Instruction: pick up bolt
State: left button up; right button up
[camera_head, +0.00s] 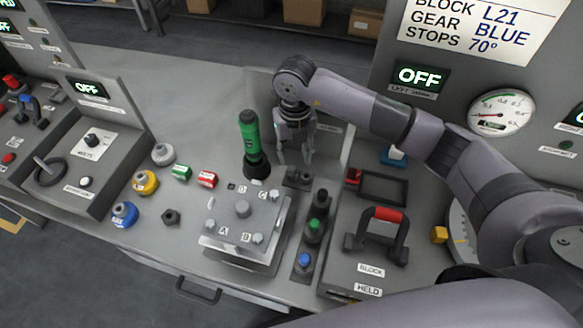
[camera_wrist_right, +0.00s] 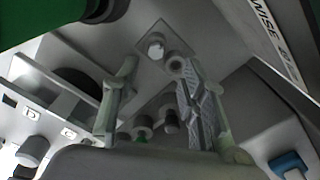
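My right gripper (camera_head: 295,158) hangs fingers-down over the bench. Its fingers stand apart with nothing visibly held between them in the right wrist view (camera_wrist_right: 160,105). Just below is a small dark holder (camera_head: 298,180). A short pale cylinder (camera_wrist_right: 156,44) on a square plate and a ringed piece (camera_wrist_right: 177,64) show beyond the fingertips; I cannot tell if either is the bolt. Silver bolt heads stand at the corners of the metal block (camera_head: 225,246) labelled A to D, including one by C (camera_head: 274,195) and one by B (camera_head: 258,238). My left gripper is not in view.
A green and black tool (camera_head: 250,137) stands upright left of the gripper. A strip with dark, green and blue knobs (camera_head: 304,262) and a red-handled block (camera_head: 386,215) stand to the right. A dark hex piece (camera_head: 171,216) lies left.

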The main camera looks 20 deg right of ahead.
aim_at(292, 169)
jog(key=shift+a+f, duration=0.15)
jog(key=shift+f, duration=0.2)
jog(key=f+p, duration=0.2)
jog(key=f, duration=0.1)
jog(key=shift+a+f, duration=0.2)
jog(key=shift+f, duration=0.6)
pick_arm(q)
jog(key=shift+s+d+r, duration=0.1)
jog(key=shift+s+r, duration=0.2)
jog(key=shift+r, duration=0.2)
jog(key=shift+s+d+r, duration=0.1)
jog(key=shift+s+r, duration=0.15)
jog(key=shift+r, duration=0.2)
pick_arm(e)
grip_shut()
